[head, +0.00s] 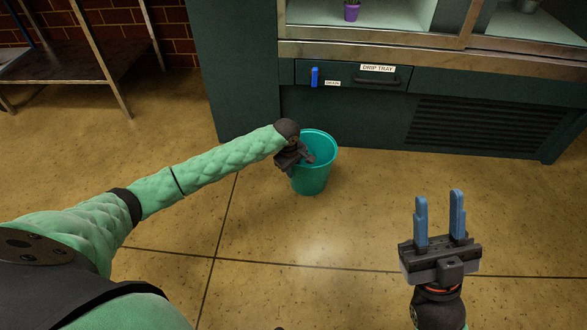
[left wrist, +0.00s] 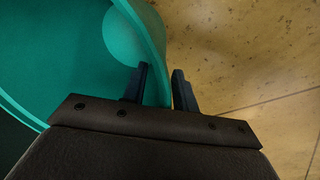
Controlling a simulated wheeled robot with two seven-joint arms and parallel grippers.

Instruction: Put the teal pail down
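The teal pail (head: 314,178) is upright in front of the dark green cabinet in the head view. Its rim and wall (left wrist: 124,30) fill the upper left of the left wrist view. My left gripper (head: 306,156) is at the pail's left near rim. In the left wrist view its fingers (left wrist: 160,78) straddle the wall, one inside and one outside, and look shut on it. The pail's base is low by the floor; I cannot tell whether it touches. My right gripper (head: 440,215) is open and empty, with its blue fingers apart.
The cabinet has a drip tray drawer (head: 350,76) with a blue tag (head: 314,77) and a vent grille (head: 480,126) below. A metal rack (head: 75,65) stands at the upper left. The tan floor (head: 270,230) in front of the pail is clear.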

